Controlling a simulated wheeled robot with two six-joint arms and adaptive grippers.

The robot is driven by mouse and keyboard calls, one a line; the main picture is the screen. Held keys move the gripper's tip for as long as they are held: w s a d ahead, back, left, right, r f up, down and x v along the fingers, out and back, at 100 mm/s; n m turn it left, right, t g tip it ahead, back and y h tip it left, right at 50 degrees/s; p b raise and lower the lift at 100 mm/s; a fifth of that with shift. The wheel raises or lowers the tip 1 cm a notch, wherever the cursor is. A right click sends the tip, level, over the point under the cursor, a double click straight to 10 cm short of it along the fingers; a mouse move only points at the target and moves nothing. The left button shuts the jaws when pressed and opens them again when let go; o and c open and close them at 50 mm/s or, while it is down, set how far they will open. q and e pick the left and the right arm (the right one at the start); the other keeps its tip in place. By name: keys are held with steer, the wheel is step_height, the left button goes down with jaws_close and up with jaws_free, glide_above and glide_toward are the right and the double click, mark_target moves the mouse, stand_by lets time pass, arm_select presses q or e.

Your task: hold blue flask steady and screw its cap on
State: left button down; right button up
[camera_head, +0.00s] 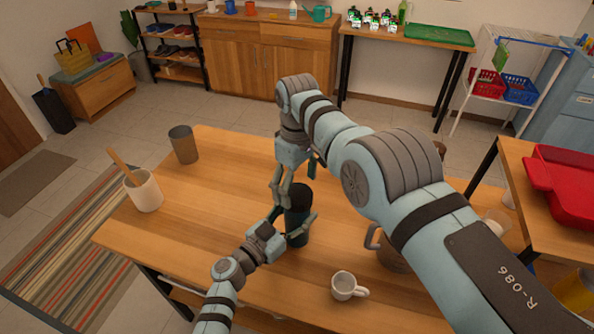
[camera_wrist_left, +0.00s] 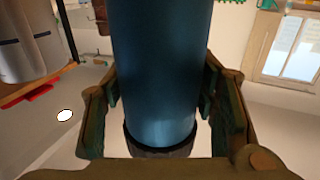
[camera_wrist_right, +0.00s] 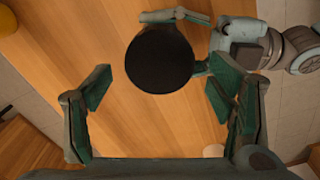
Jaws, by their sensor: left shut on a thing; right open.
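The blue flask (camera_head: 298,232) stands upright on the wooden table in the head view. Its black cap (camera_wrist_right: 160,58) shows as a round disc in the right wrist view and sits on the flask's top; how tight it is I cannot tell. My left gripper (camera_head: 294,222) is shut around the flask's body. In the left wrist view the flask (camera_wrist_left: 165,70) fills the middle between the fingers, with a dark band at its lower end. My right gripper (camera_wrist_right: 160,92) is open and empty, above the flask. The cap shows slightly beyond its fingertips, and I see no contact.
A grey tumbler (camera_head: 183,145) and a cream pot (camera_head: 144,193) with a wooden utensil stand on the left of the table. A white mug (camera_head: 345,287) is near the front. A brown pitcher (camera_head: 386,250) is partly behind my right arm. The left tabletop has free room.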

mark_target(297, 193)
steer(key=shift+f, duration=1.7)
steer(key=shift+c, duration=0.3)
steer(key=c, duration=1.1)
steer(key=m, duration=0.5)
steer(key=shift+c, duration=0.2)
steer(key=o, duration=1.3)
steer(key=shift+o, duration=0.2)
steer(key=shift+r, duration=0.1)
step_height(297, 193, up, 12)
